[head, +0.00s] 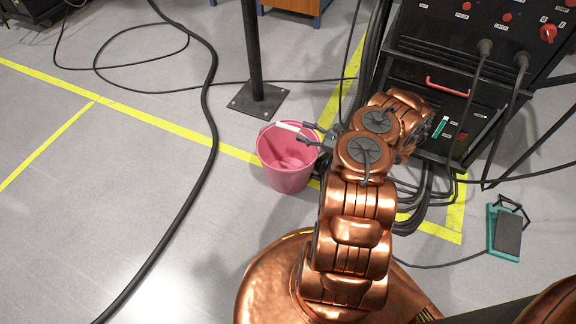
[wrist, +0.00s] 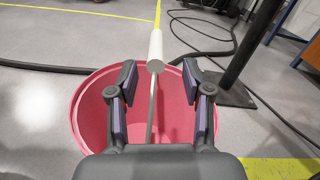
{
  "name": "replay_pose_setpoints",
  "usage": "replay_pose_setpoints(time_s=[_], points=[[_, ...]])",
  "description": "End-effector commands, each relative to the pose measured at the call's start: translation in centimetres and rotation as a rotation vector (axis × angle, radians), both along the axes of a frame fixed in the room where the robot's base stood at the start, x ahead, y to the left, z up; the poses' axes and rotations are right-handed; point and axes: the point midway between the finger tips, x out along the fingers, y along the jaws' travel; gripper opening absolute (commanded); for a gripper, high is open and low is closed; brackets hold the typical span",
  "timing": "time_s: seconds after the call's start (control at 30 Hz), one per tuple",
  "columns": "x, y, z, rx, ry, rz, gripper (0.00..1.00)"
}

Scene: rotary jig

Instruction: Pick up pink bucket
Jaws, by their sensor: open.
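The pink bucket (head: 287,168) stands upright on the grey floor, left of my copper arm in the head view. Its white handle grip (head: 287,127) shows near the bucket's far rim. In the wrist view the pink bucket (wrist: 90,112) fills the middle, and the white handle grip (wrist: 155,52) with its thin metal wire lies between and beyond my fingers. My gripper (wrist: 159,80) is open over the bucket, with a finger on each side of the handle wire. It also shows in the head view (head: 310,134) at the bucket's right rim. I cannot tell whether the fingers touch the handle.
A black post on a base plate (head: 257,101) stands just behind the bucket. A black machine cabinet (head: 450,75) with cables is at the right. A green foot pedal (head: 505,232) lies on the floor. A thick black cable (head: 208,110) crosses the floor at left.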

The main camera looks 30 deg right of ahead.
Motion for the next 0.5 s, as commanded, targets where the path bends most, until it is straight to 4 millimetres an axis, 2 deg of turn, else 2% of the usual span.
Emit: replay_pose_setpoints(time_s=[0.5], points=[[4.5,3.5,0.0,-0.001,0.001,0.005,0.5]])
